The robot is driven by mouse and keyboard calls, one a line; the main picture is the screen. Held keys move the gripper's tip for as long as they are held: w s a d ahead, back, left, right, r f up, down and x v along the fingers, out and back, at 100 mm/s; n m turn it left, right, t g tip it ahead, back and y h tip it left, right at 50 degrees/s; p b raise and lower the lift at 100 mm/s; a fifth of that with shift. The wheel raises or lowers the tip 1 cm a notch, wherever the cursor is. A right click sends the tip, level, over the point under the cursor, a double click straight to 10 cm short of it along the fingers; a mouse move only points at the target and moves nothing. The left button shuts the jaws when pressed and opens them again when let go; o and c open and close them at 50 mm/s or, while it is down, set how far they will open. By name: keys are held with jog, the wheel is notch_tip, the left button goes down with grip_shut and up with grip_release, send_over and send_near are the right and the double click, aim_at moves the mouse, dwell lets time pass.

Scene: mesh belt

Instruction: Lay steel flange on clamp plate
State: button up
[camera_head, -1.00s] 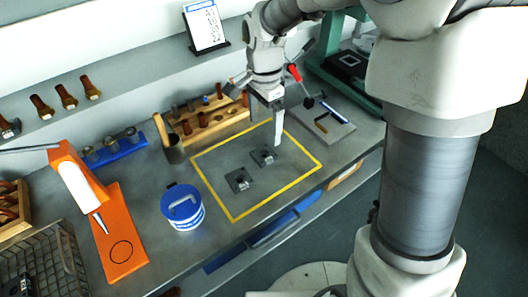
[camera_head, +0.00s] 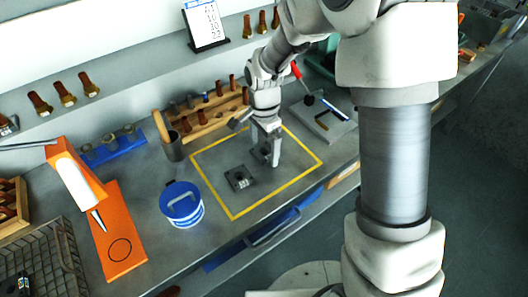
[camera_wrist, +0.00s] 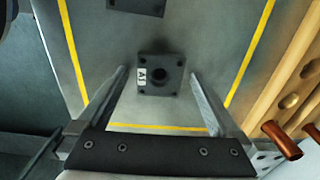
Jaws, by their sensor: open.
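Two dark square flange-like blocks lie inside the yellow-taped area. One steel flange (camera_wrist: 161,74), with a central bore, corner holes and a white label, sits between my fingers in the wrist view, with gaps on both sides. My gripper (camera_head: 270,161) is open and low over it; the gripper mostly hides it in the head view. The second block (camera_head: 240,178) lies to the left, and its edge shows at the top of the wrist view (camera_wrist: 137,5). A grey plate (camera_head: 338,130), with a red-handled lever beside it, appears to be the clamp plate at the right.
A blue-white tub (camera_head: 182,206) stands left of the tape. An orange press-like stand (camera_head: 119,250) and a wire basket (camera_head: 42,258) are further left. A wooden rack (camera_head: 208,120) of handled tools and a dark cup (camera_head: 173,147) stand behind.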

aim_at(264, 153)
grip_shut()
jog(key=shift+r, duration=0.1)
dwell(0.4)
jog(key=shift+r, duration=0.55)
notch_tip(264, 153, up, 3)
jog(key=shift+w+f, duration=0.1)
jog(key=s+d+r, duration=0.2)
jog(key=d+r, duration=0.5)
jog(key=d, duration=0.5)
jog(key=w+f+n, duration=0.1)
jog(key=f+n, duration=0.1)
jog(key=n, duration=0.1)
jog(key=w+f+n, duration=0.1)
jog(key=w+n, duration=0.1)
jog(key=n, duration=0.1)
jog(key=w+f+n+p, duration=0.1)
jog(key=w+f+n, duration=0.1)
jog(key=n, duration=0.1)
jog(key=shift+w+d+f, duration=0.25)
jog(key=shift+f, duration=0.05)
jog(key=shift+w+d+f+n, duration=0.1)
jog(key=shift+w+f+n, duration=0.2)
jog(key=shift+n, duration=0.25)
jog(key=shift+w+f+n, duration=0.15)
jog(key=shift+f+n, duration=0.2)
jog(key=shift+n, duration=0.2)
